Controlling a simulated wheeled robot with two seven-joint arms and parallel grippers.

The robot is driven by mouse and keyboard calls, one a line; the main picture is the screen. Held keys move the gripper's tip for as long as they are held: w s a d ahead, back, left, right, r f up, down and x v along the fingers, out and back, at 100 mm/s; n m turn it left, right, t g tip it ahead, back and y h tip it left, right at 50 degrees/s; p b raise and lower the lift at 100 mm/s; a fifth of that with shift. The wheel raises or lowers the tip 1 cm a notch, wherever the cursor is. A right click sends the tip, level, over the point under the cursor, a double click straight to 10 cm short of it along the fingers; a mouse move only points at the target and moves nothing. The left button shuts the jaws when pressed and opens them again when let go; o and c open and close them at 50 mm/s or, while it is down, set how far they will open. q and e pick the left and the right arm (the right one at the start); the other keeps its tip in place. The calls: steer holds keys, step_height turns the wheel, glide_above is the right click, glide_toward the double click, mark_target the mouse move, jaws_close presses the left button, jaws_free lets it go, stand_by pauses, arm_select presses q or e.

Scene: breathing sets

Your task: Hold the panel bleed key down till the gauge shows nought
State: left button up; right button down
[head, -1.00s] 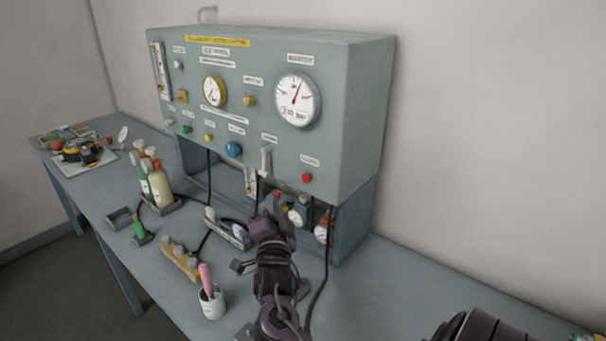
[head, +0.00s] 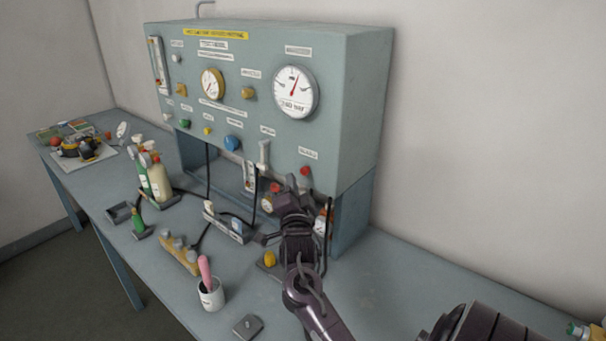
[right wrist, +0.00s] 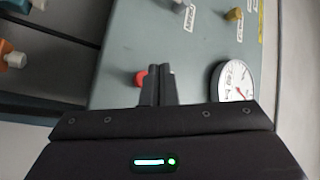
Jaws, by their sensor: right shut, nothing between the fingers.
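The pressure panel (head: 250,130) is a grey-green box standing on the bench. Its red key (head: 305,170), low on the right of the face, also shows in the right wrist view (right wrist: 140,79). The large white gauge (head: 295,92) has its red needle pointing up and slightly right; it is partly seen in the right wrist view (right wrist: 236,82). My right gripper (head: 290,180) is shut and empty, its tips close to the red key. In the right wrist view the fingertips (right wrist: 159,70) appear beside the key; I cannot tell whether they touch. My left gripper is out of view.
A smaller gauge (head: 212,83), a blue knob (head: 233,142) and a white lever (head: 264,153) are also on the panel. A cup with a pink-handled tool (head: 211,296) and bottles (head: 160,182) stand to the left.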

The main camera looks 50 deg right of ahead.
mark_target(301, 169)
steer(key=shift+d, duration=0.75)
steer(key=shift+d, duration=0.15)
stand_by(1.4)
steer(key=shift+w+d, duration=0.1)
steer(key=shift+d, duration=0.2)
steer(key=shift+d, duration=0.65)
stand_by(4.8)
